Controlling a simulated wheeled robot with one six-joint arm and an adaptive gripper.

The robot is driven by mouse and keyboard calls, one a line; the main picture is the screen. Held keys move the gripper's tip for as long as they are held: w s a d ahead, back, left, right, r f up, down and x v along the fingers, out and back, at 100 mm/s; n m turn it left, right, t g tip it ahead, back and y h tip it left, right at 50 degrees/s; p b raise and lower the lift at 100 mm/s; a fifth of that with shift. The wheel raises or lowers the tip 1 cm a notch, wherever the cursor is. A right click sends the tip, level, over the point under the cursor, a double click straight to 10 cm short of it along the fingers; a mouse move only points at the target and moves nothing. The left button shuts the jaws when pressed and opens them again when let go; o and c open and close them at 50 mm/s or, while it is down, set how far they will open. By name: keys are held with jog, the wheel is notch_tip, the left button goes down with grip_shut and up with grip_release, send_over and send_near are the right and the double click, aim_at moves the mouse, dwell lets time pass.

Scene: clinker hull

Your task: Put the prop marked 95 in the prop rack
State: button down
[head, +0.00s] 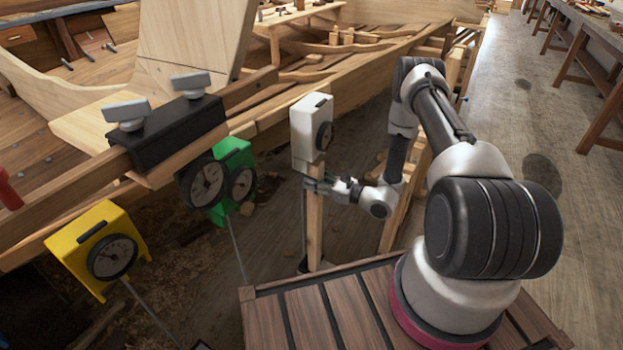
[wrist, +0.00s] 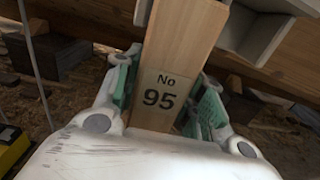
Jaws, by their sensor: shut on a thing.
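The prop marked 95 (wrist: 178,55) is a pale wooden post, with "No 95" in dark print facing the wrist camera. In the head view the prop (head: 315,228) stands about upright beside the hull, its lower part showing below my gripper. My gripper (head: 313,186) is shut on it, and in the wrist view its green-padded fingers lie on either side of the post. A white box with a dial (head: 311,130) hides the prop's upper part in the head view. I cannot make out the prop rack for certain; pale wooden uprights (head: 401,208) show behind my arm.
The planked hull (head: 262,118) runs along the left. Green (head: 234,172) and yellow (head: 97,246) dial boxes stand near it, on thin rods. A black clamp block (head: 165,132) sits on the hull's edge. The floor aisle (head: 530,120) at the right is clear.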

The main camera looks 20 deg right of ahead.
jog(key=shift+v, duration=2.6)
jog(key=shift+r, duration=0.1)
jog(key=shift+r, duration=3.2)
send_near(322, 166)
jog(key=v, duration=0.6)
jog(key=shift+s+a+r, duration=0.1)
jog(key=shift+a+r, duration=0.05)
jog(key=shift+r, duration=0.05)
